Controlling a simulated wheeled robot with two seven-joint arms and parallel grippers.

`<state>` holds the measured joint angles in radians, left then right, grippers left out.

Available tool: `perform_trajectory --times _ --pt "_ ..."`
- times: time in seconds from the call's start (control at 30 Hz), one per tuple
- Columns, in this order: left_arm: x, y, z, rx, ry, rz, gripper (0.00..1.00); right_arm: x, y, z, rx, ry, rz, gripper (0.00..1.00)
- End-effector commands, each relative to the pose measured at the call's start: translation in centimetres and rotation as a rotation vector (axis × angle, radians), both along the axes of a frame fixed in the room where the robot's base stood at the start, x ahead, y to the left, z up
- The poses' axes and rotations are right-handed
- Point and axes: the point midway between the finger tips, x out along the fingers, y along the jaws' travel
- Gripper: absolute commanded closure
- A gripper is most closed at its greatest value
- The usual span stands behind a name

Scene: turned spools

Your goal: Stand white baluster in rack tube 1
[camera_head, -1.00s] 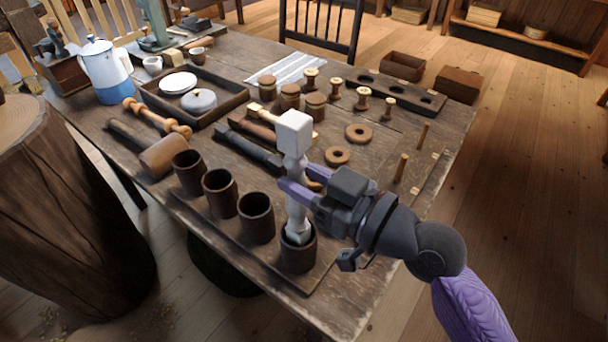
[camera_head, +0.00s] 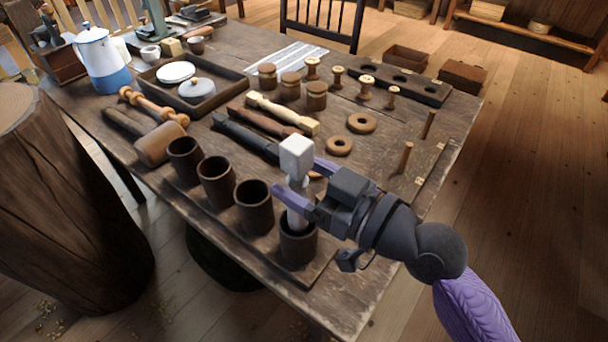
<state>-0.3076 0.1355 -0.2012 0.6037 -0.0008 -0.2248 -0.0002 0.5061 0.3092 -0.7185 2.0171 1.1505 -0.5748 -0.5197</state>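The white baluster (camera_head: 296,158) stands about upright with its lower part inside the nearest, rightmost tube (camera_head: 298,247) of the rack. Its square top block and part of the turned neck show above the rim; its lower end is hidden. My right gripper (camera_head: 296,178) is open at the neck, just under the block, with one purple finger in front of the baluster and the other to its right, spread apart. I cannot tell whether either finger touches it. The other rack tubes (camera_head: 254,208) stand in a row to the left and look empty. My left gripper is not in view.
Behind the tubes lie a dark spindle (camera_head: 245,138), a brown one (camera_head: 268,122) and a cream one (camera_head: 283,113). A mallet (camera_head: 160,143) lies left of the tubes. Two rings (camera_head: 339,146) and upright pegs (camera_head: 405,158) are beyond my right gripper. The table's front edge is close.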

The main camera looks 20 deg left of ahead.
Motion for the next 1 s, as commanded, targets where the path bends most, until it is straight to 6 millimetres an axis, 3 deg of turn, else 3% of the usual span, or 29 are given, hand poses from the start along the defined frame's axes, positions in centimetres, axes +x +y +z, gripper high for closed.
perform_trajectory --times 0.47,0.53,0.8,1.0 --pt "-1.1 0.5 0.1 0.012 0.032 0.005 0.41 0.0 0.0 0.0 0.000 0.001 0.000 0.19" --pt "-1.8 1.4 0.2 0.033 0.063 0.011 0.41 -0.3 -1.1 -0.2 -0.004 0.000 -0.002 0.19" --pt "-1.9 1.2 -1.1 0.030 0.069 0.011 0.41 -2.7 -7.4 -0.5 -0.007 0.001 0.000 0.19" --pt "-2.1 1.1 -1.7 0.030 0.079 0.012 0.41 -3.4 -9.3 -0.2 -0.002 0.002 0.000 0.19"
